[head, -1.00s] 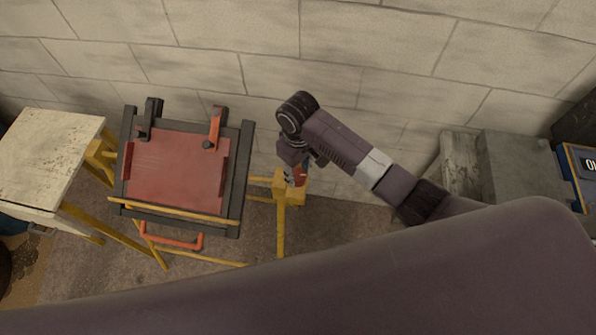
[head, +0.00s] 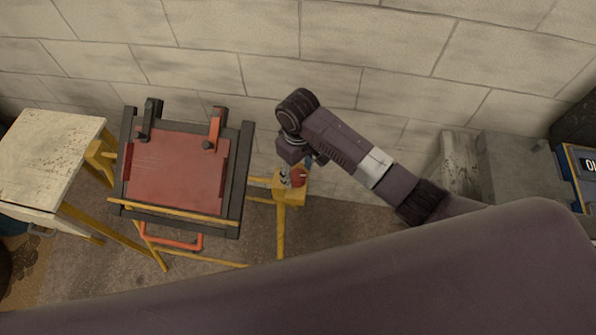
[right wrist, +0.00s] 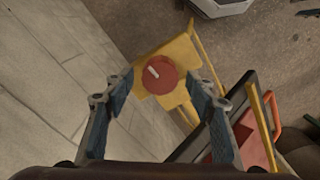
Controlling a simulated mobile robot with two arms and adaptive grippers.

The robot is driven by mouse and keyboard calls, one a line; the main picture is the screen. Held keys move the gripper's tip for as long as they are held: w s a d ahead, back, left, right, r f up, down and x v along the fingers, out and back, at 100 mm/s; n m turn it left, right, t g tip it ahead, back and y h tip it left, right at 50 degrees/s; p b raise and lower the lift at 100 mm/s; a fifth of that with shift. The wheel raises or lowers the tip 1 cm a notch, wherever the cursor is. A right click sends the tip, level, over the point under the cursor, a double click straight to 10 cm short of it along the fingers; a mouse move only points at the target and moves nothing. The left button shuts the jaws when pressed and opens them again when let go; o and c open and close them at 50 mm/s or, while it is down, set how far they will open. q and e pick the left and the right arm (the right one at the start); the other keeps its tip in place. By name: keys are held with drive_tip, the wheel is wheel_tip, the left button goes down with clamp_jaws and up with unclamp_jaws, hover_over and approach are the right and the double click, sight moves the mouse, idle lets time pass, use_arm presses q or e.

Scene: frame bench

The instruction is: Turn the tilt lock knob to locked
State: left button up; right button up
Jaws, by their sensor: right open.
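The tilt lock knob (right wrist: 159,75) is a round red knob with a white pointer line, on a yellow bracket of the frame. In the right wrist view its pointer slants toward the upper left. In the head view the knob (head: 298,177) shows at the right of the tilting frame. My right gripper (right wrist: 157,84) is open, with its blue-grey fingers on either side of the knob in the picture. I cannot tell whether they touch it. In the head view my right gripper (head: 287,178) is small and partly hides the knob. My left gripper is not in view.
The dark frame (head: 243,150) with a red panel (head: 175,170) and an orange handle (head: 172,245) stands left of the knob. A worn pale table (head: 45,155) is at far left. A block wall (head: 330,60) runs close behind. Grey blocks (head: 515,165) stand at right.

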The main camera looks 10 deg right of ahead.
sight(298, 177)
wheel_tip(298, 177, up, 11)
idle(0.3)
idle(0.5)
drive_tip(key=s+f+m+t+y, duration=0.1)
drive_tip(key=s+f+t+y, duration=0.1)
drive_tip(key=s+f, duration=0.6)
drive_tip(key=s+d+r+m+t+h, duration=0.2)
drive_tip(key=s+d+r+m, duration=0.1)
drive_tip(key=s+d, duration=0.9)
wheel_tip(298, 177, down, 32)
drive_tip(key=s+a+g+b, duration=0.2)
drive_tip(key=b, duration=0.6)
drive_tip(key=s+d+f+b, duration=0.1)
drive_tip(key=s+f+b, duration=0.2)
drive_tip(key=s+f, duration=0.6)
drive_tip(key=s+d+f+g+b, duration=0.1)
drive_tip(key=s+d+f+b, duration=0.1)
drive_tip(key=s+f, duration=0.7)
wheel_tip(298, 177, down, 6)
drive_tip(key=shift+d+f+b, duration=0.2)
drive_tip(key=shift+b, duration=0.6)
